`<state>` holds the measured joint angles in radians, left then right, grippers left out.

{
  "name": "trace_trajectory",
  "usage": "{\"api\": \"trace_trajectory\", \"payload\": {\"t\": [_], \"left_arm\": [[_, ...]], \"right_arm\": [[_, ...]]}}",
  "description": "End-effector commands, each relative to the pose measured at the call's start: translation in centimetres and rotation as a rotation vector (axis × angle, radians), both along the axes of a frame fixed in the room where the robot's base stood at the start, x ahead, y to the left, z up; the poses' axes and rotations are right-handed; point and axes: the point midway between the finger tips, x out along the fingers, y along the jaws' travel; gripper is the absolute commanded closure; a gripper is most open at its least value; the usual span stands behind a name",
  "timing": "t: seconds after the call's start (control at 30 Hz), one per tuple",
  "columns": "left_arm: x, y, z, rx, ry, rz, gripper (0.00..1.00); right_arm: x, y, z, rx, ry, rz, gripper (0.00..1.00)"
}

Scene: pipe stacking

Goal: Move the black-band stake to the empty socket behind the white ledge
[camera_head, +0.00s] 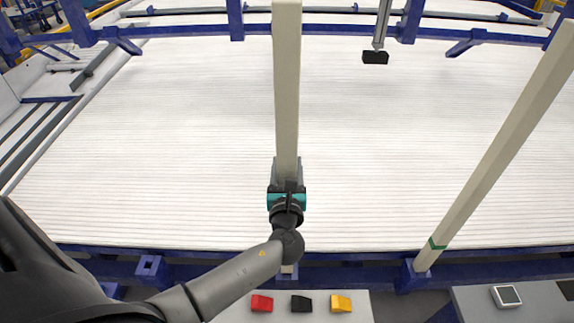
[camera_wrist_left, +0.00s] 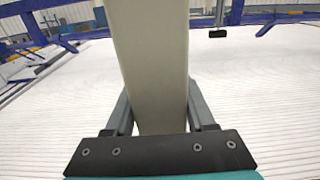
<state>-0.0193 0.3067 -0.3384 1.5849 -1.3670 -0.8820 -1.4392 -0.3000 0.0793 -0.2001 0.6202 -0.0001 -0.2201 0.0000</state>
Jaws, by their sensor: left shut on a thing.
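A tall pale beige stake (camera_head: 287,80) stands near upright in the middle of the head view. My left gripper (camera_head: 287,172) is shut on it, one finger on each side. The held stake (camera_wrist_left: 155,60) also fills the middle of the left wrist view between the fingers of the left gripper (camera_wrist_left: 160,115). No band shows on its visible part. A small pale piece shows below my wrist; its foot is hidden. An empty square socket (camera_head: 150,266) is on the blue rail at the left. The white ledge (camera_head: 355,308) is at the bottom centre. My right gripper is out of view.
A green-banded stake (camera_head: 490,165) leans right from a socket on the blue rail (camera_head: 340,271). Red (camera_head: 262,303), black (camera_head: 301,303) and yellow (camera_head: 341,303) blocks sit on the ledge. A black block hangs from a rod (camera_head: 375,57). White ribbed bed (camera_head: 180,150) lies behind.

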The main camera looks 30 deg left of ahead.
Motion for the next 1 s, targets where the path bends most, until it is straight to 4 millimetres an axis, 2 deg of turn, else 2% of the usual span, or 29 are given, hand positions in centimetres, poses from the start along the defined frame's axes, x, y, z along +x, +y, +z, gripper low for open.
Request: {"api": "trace_trajectory", "payload": {"t": [0.1,0.13,0.43,0.77,0.87,1.0], "left_arm": [[0.1,0.0,0.4,0.002,-0.008,0.0,1.0],[0.1,0.0,0.4,0.002,-0.008,0.0,0.44],[0.0,0.0,0.2,0.002,-0.003,0.0,0.1],[-0.4,-0.2,-0.2,-0.002,0.005,-0.001,0.1],[-1.2,-0.8,-0.2,-0.001,0.005,-0.002,0.1],[-3.4,-2.1,-0.2,-0.002,0.005,-0.003,0.1]], "right_arm": [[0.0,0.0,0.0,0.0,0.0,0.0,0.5],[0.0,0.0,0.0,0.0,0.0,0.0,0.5],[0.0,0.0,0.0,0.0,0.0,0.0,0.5],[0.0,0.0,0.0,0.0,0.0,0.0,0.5],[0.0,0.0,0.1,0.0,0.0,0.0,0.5],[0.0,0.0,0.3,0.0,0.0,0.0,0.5]]}}
